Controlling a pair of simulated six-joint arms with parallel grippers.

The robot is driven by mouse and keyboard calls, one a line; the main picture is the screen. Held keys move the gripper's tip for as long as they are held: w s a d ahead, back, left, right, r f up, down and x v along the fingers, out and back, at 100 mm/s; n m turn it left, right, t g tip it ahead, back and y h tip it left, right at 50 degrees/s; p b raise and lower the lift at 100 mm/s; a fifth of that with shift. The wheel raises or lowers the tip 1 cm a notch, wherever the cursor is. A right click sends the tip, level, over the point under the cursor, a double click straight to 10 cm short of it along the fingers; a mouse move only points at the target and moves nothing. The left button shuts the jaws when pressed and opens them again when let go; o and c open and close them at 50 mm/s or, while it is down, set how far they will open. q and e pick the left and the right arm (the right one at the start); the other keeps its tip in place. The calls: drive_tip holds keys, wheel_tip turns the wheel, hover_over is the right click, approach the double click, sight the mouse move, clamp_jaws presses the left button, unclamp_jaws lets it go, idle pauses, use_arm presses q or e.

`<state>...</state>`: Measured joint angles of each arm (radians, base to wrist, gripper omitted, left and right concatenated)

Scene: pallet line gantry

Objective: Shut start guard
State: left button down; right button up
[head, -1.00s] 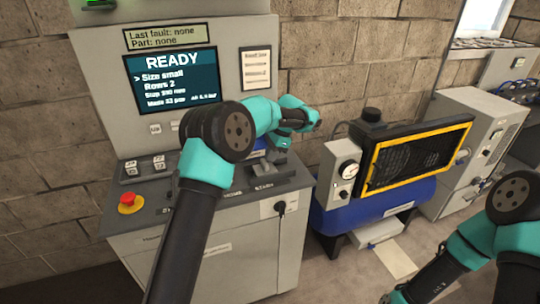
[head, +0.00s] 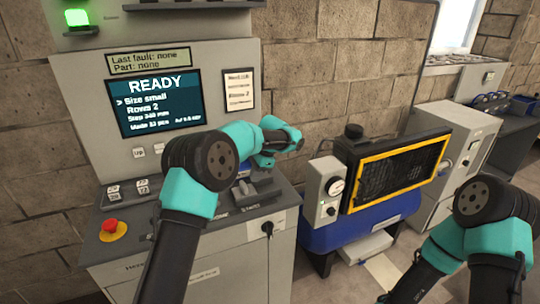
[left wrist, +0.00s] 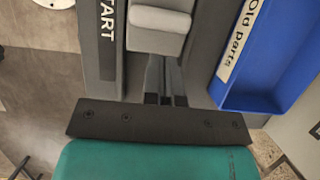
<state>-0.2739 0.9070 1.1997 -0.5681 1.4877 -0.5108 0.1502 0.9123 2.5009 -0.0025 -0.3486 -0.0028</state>
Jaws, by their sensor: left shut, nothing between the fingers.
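The start station is on the grey console top. In the left wrist view a light grey block with a rounded top (left wrist: 160,22), apparently the start guard, sits beside the START label (left wrist: 108,30). I cannot tell how far it is shut. My left gripper (left wrist: 166,70) is shut and empty, its fingers pointing at the block's near end; I cannot tell whether they touch. In the head view my left wrist hangs over the console and mostly hides the fingers. My right arm is at the lower right, its gripper out of frame.
A blue Old parts bin (left wrist: 268,55) lies right of the block in the wrist view. A red emergency stop (head: 113,230) is at the console's left. The screen (head: 155,102) reads READY. A blue compressor (head: 360,225) stands to the right.

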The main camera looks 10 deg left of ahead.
use_arm(q)
drive_tip(key=shift+w+d, duration=0.5)
drive_tip(key=shift+d, duration=0.2)
drive_tip(key=v, duration=1)
drive_tip(key=shift+s+a, duration=0.1)
